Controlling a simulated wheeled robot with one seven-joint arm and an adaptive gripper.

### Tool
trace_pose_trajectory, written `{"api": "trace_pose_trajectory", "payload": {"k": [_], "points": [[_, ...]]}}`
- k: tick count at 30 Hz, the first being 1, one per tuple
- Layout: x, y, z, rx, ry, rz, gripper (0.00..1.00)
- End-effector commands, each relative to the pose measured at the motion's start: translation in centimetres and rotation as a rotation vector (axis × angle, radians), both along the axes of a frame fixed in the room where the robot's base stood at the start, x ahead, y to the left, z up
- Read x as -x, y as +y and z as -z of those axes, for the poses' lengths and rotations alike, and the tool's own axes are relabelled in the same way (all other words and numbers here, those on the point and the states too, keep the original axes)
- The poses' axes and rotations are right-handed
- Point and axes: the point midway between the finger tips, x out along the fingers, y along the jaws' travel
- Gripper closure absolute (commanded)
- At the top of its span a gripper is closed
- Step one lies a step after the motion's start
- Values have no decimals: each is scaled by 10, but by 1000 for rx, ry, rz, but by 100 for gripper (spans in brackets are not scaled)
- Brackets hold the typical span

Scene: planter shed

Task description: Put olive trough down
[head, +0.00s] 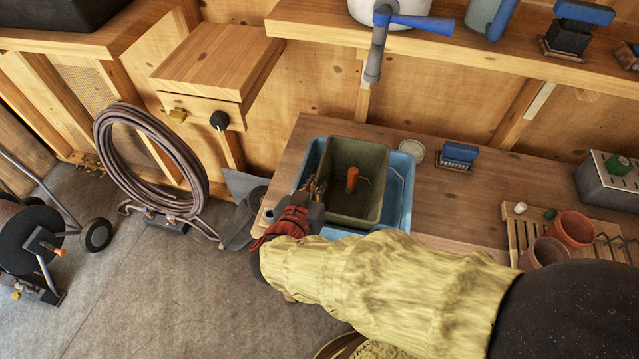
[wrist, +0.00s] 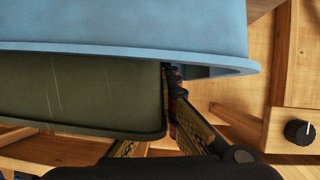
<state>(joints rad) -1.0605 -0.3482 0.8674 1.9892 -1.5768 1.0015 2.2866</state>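The olive trough (head: 371,209) is a deep, dark green, open box that sits within the blue tub (head: 402,181) on the bench. In the wrist view the trough's side (wrist: 80,92) is partly covered by the blue tub's wall (wrist: 130,28). My gripper (head: 318,187) is at the trough's left wall, with a finger on either side of it. In the wrist view one finger of my gripper (wrist: 168,88) lies along the trough's edge and the other is mostly hidden behind the trough. The fingers look closed on the wall. Whether the trough's bottom touches the tub is hidden.
An orange-handled item (head: 352,178) stands inside the trough. A blue brush (head: 458,155) and a round pale lid (head: 412,151) are behind the tub on the right. A slatted rack (head: 523,228) with terracotta pots (head: 572,229) is farther right. Bare bench (head: 460,205) lies between.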

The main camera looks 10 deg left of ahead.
Motion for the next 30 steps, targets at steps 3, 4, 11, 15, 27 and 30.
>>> {"api": "trace_pose_trajectory", "payload": {"k": [3,4,11,15,27,30], "points": [[0,0,-2,-1,-2,0,100],[0,0,-2,-1,-2,0,100],[0,0,1,-2,-2,0,100],[0,0,1,-1,-1,0,94],[0,0,1,-1,-1,0,77],[0,0,1,-1,0,0,77]]}}
